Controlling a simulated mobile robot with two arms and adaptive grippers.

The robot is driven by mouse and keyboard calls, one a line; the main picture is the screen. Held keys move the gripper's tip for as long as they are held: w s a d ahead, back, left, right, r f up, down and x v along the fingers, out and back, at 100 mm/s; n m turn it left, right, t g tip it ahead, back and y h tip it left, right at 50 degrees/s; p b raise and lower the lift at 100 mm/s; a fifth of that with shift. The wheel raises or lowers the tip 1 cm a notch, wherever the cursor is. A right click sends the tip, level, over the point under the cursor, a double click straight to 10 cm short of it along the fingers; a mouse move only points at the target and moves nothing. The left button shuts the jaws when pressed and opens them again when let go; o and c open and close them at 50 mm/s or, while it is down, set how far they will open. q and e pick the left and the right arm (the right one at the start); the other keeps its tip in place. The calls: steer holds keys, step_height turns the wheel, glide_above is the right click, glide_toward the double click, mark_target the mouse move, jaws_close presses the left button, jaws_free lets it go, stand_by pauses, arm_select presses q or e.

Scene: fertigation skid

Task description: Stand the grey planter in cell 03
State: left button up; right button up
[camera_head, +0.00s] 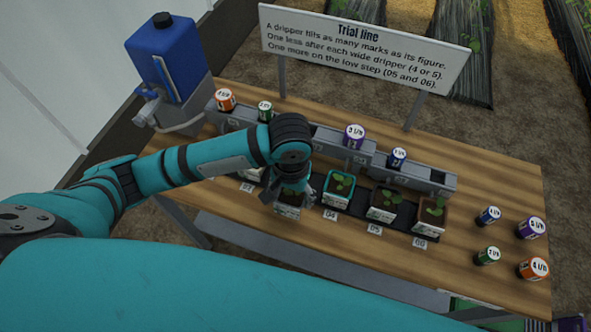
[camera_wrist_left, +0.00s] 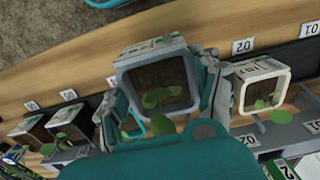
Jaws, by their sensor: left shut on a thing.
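The grey planter (camera_wrist_left: 123,68), with a grey rim, dark soil and a green seedling, is held between the fingers of my left gripper (camera_wrist_left: 162,88). In the head view the planter (camera_head: 288,211) hangs below my left gripper (camera_head: 291,188), between the white planter and the teal-rimmed planter. It covers the spot between labels 02 (camera_head: 247,187) and 04 (camera_head: 330,215); cell 03 and its label are hidden. I cannot tell whether its base touches the tray. My right gripper is not in view.
The white planter (camera_wrist_left: 242,94) stands to one side of the held one; the teal-rimmed planter (camera_head: 325,196) stands on the other, with two more planters beyond. A grey stepped rack (camera_head: 327,139) with drippers runs behind. Loose drippers (camera_head: 533,268) stand at the table's right end.

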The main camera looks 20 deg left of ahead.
arm_select(q)
steer(key=w, duration=0.2)
steer(key=w+a, duration=0.1)
steer(key=w, duration=0.5)
steer(key=shift+a+f+p, duration=0.35)
steer(key=shift+a, duration=0.05)
steer(key=shift+w+f+p, duration=0.1)
steer(key=shift+f+p, duration=0.2)
steer(key=shift+f, duration=1.45)
steer(key=shift+f, duration=0.1)
steer(key=o, duration=1.2)
step_height(320, 180, up, 12)
steer(key=shift+r+b, duration=0.15)
steer(key=shift+b, duration=0.35)
